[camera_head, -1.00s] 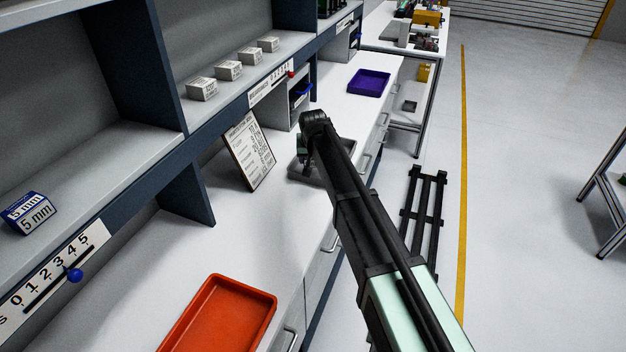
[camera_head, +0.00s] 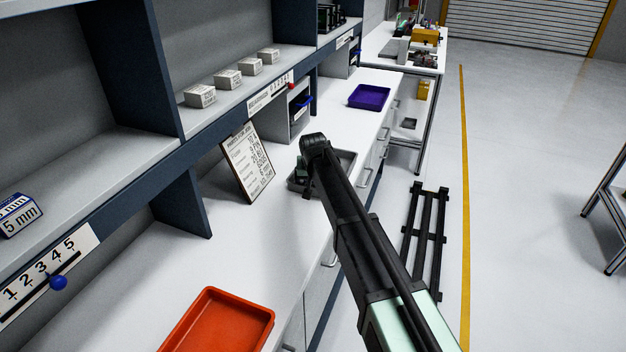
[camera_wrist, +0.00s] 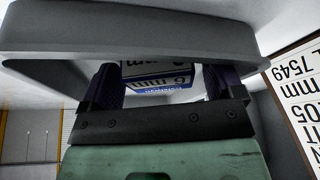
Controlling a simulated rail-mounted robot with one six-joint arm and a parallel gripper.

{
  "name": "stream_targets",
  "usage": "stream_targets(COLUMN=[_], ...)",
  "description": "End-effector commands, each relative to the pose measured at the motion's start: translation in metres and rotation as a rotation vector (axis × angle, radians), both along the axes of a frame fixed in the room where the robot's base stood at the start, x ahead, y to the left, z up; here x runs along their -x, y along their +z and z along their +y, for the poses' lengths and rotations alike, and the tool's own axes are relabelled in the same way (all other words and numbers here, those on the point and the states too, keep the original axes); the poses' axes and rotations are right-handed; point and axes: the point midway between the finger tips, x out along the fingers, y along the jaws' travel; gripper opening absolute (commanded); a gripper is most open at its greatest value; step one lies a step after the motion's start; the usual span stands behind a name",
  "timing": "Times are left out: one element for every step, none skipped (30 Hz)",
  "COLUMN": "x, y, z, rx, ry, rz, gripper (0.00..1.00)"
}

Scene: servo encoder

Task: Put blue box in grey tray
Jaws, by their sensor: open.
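The grey tray (camera_head: 346,158) lies on the white bench, partly hidden behind my arm; its wall (camera_wrist: 140,38) fills the top of the wrist view. My gripper (camera_wrist: 160,85) is open at the tray, its two dark fingers apart. A blue-and-white box (camera_wrist: 155,70) with "mm" lettering, upside down in the wrist view, shows between the fingers. It appears to be inside the tray, but whether it touches the floor or the fingers is unclear. In the head view my arm hides this box. Another blue-and-white "5 mm" box (camera_head: 18,216) sits on the shelf at left.
A parts-list board (camera_head: 248,162) leans beside the grey tray. An orange tray (camera_head: 218,322) lies on the near bench and a purple tray (camera_head: 369,96) farther back. Several small white boxes (camera_head: 228,79) stand on the shelf. A dark rack (camera_head: 426,240) stands on the floor at right.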

Motion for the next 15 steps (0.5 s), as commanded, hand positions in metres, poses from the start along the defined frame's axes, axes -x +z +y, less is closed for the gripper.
stream_targets(x=[0.000,0.000,0.000,0.000,0.000,0.002,0.004,0.006,0.009,0.012,0.015,0.019,0.022,0.025,0.029], y=[0.000,0.001,0.002,0.004,0.007,0.012,0.017,0.023,0.032,0.039,0.047,0.058,0.066,0.074,0.085], z=[0.000,0.000,0.000,0.000,0.000,0.000,0.000,-0.001,-0.001,-0.001,-0.001,-0.002,-0.002,-0.002,-0.003], rx=[0.000,0.000,0.000,0.000,0.000,0.000,0.000,0.000,0.000,0.000,0.000,0.000,0.000,0.000,0.000], ry=[0.000,0.000,0.000,0.000,0.000,0.000,0.000,0.000,0.000,0.000,0.000,0.000,0.000,0.000,0.000], rz=[0.000,0.000,0.000,0.000,0.000,0.000,0.000,0.000,0.000,0.000,0.000,0.000,0.000,0.000,0.000], gripper=[0.87,0.87,0.87,0.87,0.87,0.87,0.87,0.87,0.87,0.87,0.87,0.87,0.87,0.87,0.87])
